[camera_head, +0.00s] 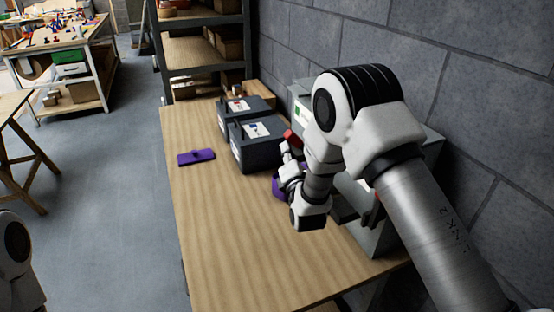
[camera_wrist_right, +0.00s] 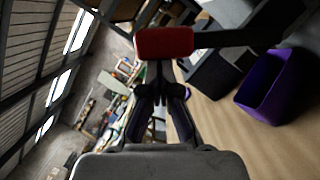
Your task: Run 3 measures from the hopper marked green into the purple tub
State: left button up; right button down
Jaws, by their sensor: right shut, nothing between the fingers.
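My right gripper (camera_head: 286,150) is shut and empty, reaching in over the table beside the grey dispenser body (camera_head: 298,90). A red lever handle (camera_head: 291,137) is right by its fingertips. In the right wrist view, the red handle (camera_wrist_right: 163,42) on its dark bar is just ahead of the shut fingers (camera_wrist_right: 158,85); contact is unclear. The purple tub (camera_head: 276,187) is partly hidden behind the right wrist; its open top shows in the wrist view (camera_wrist_right: 268,85). A small green mark (camera_head: 297,109) shows on the dispenser, mostly hidden by my arm. My left gripper is out of view.
Two dark boxes with white labels (camera_head: 256,146) (camera_head: 229,112) stand at the table's far end. A flat purple piece with a knob (camera_head: 196,157) lies near the left edge. The front left of the wooden table (camera_head: 225,250) is clear. A block wall (camera_head: 410,50) bounds the right.

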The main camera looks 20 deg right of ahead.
aim_at(298, 137)
jog(key=shift+d+r+m, duration=0.5)
jog(key=shift+d+m, duration=0.2)
jog(key=shift+d, duration=0.15)
jog(key=shift+d+r, duration=0.4)
jog(key=shift+d, duration=0.1)
jog(key=shift+d+r+b, duration=0.1)
jog(key=shift+r+b, duration=0.2)
jog(key=shift+b, duration=0.05)
jog(key=shift+d+r, duration=0.1)
jog(key=shift+d, duration=0.2)
